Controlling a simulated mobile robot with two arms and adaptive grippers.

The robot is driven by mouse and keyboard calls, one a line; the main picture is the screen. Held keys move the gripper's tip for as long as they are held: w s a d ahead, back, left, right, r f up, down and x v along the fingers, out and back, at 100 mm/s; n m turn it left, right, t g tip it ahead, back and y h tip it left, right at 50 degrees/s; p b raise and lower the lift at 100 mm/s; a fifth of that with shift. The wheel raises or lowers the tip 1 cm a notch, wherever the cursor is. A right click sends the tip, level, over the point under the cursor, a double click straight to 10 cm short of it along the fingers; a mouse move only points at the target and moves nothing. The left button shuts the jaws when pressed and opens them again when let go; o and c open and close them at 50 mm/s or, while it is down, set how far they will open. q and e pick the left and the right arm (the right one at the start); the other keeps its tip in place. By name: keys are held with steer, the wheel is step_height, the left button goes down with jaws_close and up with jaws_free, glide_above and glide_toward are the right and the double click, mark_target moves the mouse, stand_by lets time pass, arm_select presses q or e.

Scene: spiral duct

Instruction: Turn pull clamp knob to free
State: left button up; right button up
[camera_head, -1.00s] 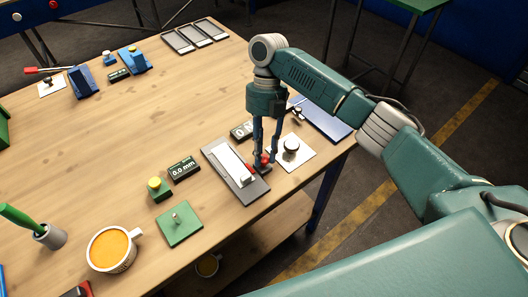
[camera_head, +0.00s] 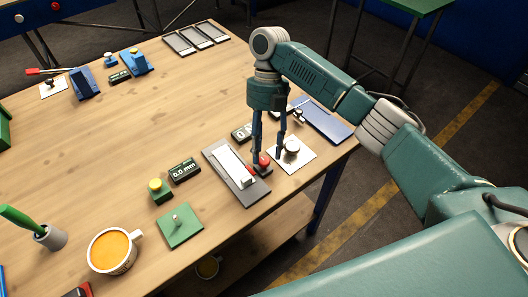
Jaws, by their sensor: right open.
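A grey fixture (camera_head: 219,160) with a white strip (camera_head: 226,162) lies near the right front edge of the table. I cannot tell for sure which knob is the pull clamp's. My left gripper is not in view.
A blue flat panel (camera_head: 325,122) lies behind at the table's right edge. A 0.0 mm display (camera_head: 184,171), a yellow button box (camera_head: 158,190), a green plate (camera_head: 180,226) and an orange-filled mug (camera_head: 110,251) are to the left. The table's middle is clear.

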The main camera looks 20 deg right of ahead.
steer(key=v, duration=1)
steer(key=shift+r, duration=0.1)
